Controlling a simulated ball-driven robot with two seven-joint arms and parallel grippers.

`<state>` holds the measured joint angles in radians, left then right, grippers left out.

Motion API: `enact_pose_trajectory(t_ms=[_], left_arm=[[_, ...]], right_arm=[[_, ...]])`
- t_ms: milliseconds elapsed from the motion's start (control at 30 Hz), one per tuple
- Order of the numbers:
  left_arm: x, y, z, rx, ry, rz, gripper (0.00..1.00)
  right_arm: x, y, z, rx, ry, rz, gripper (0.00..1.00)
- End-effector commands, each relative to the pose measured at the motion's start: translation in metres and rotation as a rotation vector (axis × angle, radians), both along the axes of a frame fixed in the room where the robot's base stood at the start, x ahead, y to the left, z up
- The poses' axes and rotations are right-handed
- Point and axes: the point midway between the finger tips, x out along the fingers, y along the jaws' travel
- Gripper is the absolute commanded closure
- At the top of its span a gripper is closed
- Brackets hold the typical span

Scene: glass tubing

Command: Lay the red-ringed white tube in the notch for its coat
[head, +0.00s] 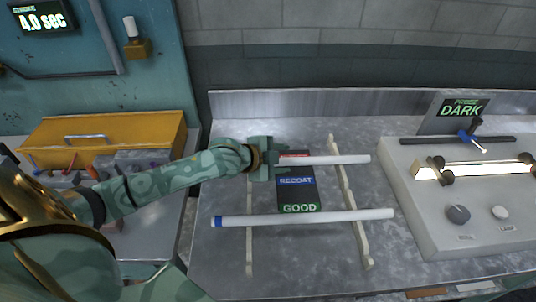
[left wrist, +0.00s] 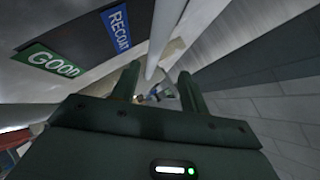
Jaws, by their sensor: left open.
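A white tube (head: 325,160) lies across the upper part of two pale notched rails, the left rail (head: 249,240) and the right rail (head: 346,190). Its left end is hidden behind my left gripper (head: 270,159), so I cannot see any ring on it. In the left wrist view the tube (left wrist: 165,35) runs between the open fingers of my left gripper (left wrist: 158,82); I cannot tell whether they touch it. A second white tube (head: 310,217) with a blue ring at its left end lies lower across the rails. My right gripper is not in view.
A dark card (head: 297,195) between the rails reads RECOAT and GOOD, with a partly hidden red label above. At right stands a grey bench unit (head: 430,215) with a glowing tube (head: 480,170) and a DARK sign (head: 463,110). A yellow toolbox (head: 110,135) is at left.

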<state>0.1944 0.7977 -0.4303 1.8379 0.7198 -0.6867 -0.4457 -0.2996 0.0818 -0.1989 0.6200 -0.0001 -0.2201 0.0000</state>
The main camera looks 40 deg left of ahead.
Motion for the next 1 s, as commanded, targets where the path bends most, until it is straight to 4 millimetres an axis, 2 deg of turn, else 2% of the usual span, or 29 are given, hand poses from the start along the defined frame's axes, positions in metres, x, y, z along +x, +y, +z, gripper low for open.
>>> enact_pose_trajectory(t_ms=[100,300,467,1000], left_arm=[[-0.024,0.008,0.018,0.001,0.001,-0.002,0.56],[-0.047,0.016,0.032,-0.001,0.002,-0.001,0.56],[-0.053,0.018,0.034,-0.001,0.001,-0.001,0.56],[-0.052,0.018,0.034,-0.001,0.001,-0.001,0.56]], right_arm=[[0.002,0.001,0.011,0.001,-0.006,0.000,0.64],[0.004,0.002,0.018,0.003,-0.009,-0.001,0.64],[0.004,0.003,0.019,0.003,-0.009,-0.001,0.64],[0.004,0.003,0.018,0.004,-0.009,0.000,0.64]])
